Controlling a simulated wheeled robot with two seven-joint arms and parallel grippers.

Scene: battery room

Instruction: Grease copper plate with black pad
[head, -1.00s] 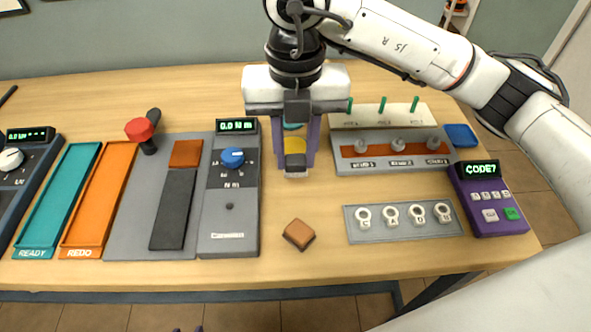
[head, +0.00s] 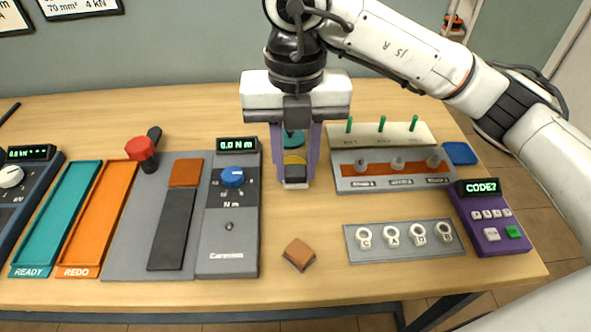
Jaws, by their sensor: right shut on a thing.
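My right gripper (head: 296,180) is shut on a small black block (head: 295,171) with a paler lower edge, which looks like the black pad. It holds the block near the middle of the table, fingers pointing down. I cannot tell whether the block touches anything. A yellow round thing (head: 294,159) and a teal one (head: 293,139) show between the fingers, partly hidden. A copper-coloured bar (head: 379,168) lies along a grey base with several studs, right of the gripper. A copper-brown square (head: 186,172) sits above a dark strip (head: 172,230) on a grey board at left. My left gripper is not in view.
A brown block (head: 299,252) lies in front of the gripper. A torque device (head: 230,250), orange tray (head: 97,225) and teal tray (head: 52,225) stand left. A lug plate (head: 404,255), green-pegged rack (head: 395,131), blue square (head: 460,153) and purple keypad (head: 490,243) stand right.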

